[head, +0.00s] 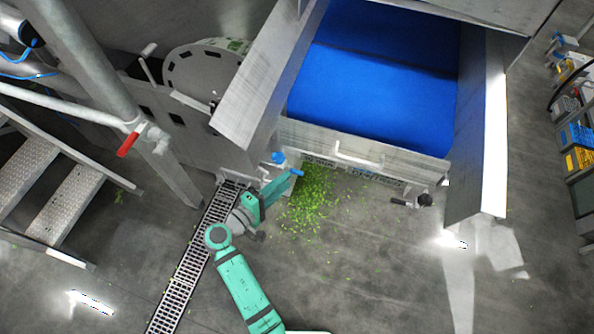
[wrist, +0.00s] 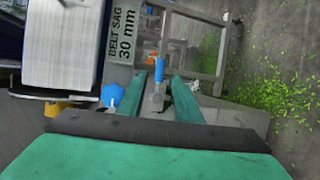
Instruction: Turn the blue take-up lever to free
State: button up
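The blue take-up lever (wrist: 159,71) has a blue grip on a grey metal stem and shows between my two green fingers in the wrist view. Its blue end (head: 297,172) also shows in the head view, at the lower left corner of the machine. My gripper (wrist: 158,79) is open, with a finger on each side of the lever and a visible gap to each. It also shows in the head view (head: 284,183), low beside the machine. I cannot tell how deep the lever sits between the fingers.
A round blue knob (wrist: 112,95) sits just left of the fingers. A "BELT SAG 30 mm" plate (wrist: 124,35) is above it. Green leaf scraps (head: 312,198) lie on the floor. A floor drain grating (head: 190,262) runs beside my arm. The wide blue belt (head: 375,85) is above.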

aim_at(297, 171)
jog(key=x, duration=0.7)
jog(key=shift+w+d, duration=0.1)
grip_shut()
